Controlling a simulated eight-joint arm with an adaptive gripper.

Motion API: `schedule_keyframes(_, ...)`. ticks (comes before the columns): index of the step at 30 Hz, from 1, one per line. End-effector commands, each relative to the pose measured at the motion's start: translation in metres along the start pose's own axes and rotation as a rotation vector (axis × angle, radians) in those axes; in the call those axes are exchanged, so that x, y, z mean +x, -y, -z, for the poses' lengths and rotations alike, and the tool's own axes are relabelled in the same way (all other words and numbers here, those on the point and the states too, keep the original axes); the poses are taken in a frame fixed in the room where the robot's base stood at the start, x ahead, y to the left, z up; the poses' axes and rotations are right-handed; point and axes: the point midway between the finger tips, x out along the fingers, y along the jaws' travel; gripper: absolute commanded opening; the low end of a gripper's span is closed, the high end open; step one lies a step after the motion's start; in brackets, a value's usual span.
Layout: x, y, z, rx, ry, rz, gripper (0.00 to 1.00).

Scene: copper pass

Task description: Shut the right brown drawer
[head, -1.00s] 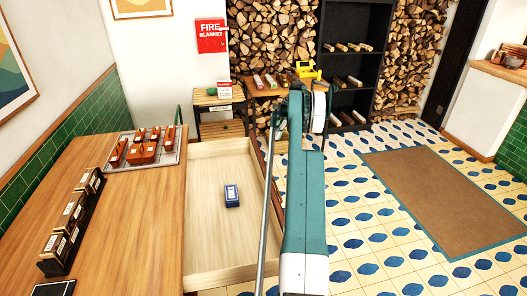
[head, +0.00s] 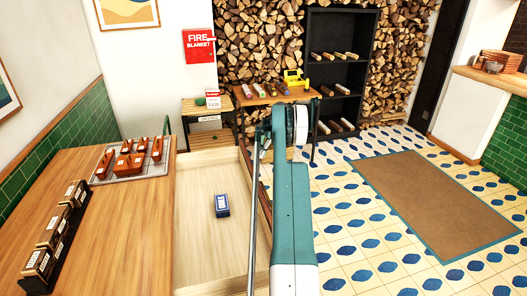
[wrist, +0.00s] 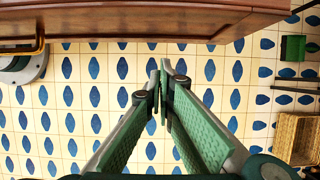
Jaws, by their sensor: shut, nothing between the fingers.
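The brown drawer stands open in the head view, its pale wooden inside (head: 198,245) showing beside the wooden counter. A small blue box (head: 222,205) lies in it. In the wrist view the reddish-brown drawer front (wrist: 130,20) runs across the top, with part of a brass handle (wrist: 40,40) at the left. My gripper (wrist: 160,75) is shut and empty, its fingertips pointing toward the drawer front and a little apart from it in the picture. In the head view my arm hides the gripper and part of the drawer's right side.
The counter (head: 115,225) bears a tray (head: 100,178) of orange-brown pieces and a dark rack (head: 50,240). A shelf unit (head: 340,75), a low wooden table (head: 240,97) and stacked logs stand behind. Patterned floor and a brown mat (head: 430,200) lie clear at the right.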

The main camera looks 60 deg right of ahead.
Motion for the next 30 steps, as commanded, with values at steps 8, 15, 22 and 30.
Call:
schedule_keyframes(8,0.032,0.0,-0.016,-0.003,0.0,0.0,0.0)
schedule_keyframes(15,0.038,0.0,-0.033,-0.001,0.0,0.001,0.0)
schedule_keyframes(22,0.039,0.0,-0.037,0.0,0.0,0.001,0.0)
schedule_keyframes(30,0.039,0.0,-0.038,0.0,0.0,0.0,0.0)
